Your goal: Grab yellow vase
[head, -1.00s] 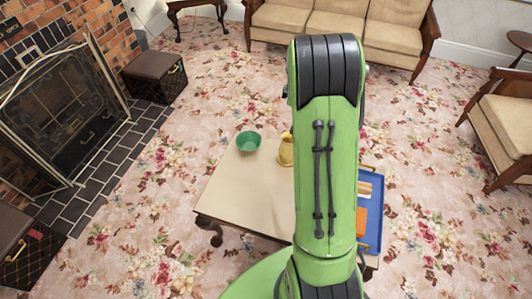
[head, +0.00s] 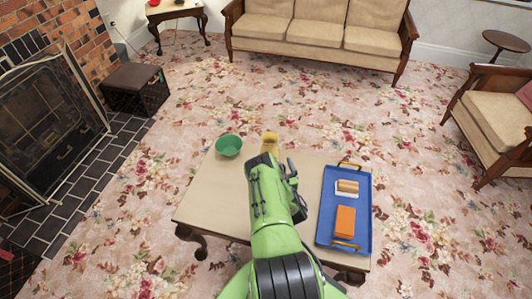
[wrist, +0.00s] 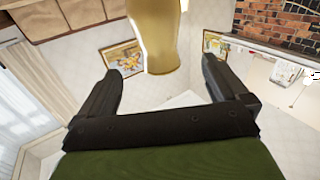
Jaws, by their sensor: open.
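The yellow vase (head: 269,138) stands at the far edge of the low table (head: 205,198), with its lower part hidden behind my arm in the head view. In the wrist view the vase (wrist: 156,35) is large at the top centre, and its narrow end lies in line with the gap between my fingers. My gripper (wrist: 160,69) is open, with one finger on each side of that gap and nothing held. I cannot tell how far the vase is from the fingertips. My arm hides most of my gripper in the head view.
A green bowl (head: 229,145) sits left of the vase on the table. A blue tray (head: 327,218) at the right holds an orange block (head: 345,221) and a small tan-and-white item (head: 347,187). Carpet is clear beyond the table, before the sofa (head: 318,38).

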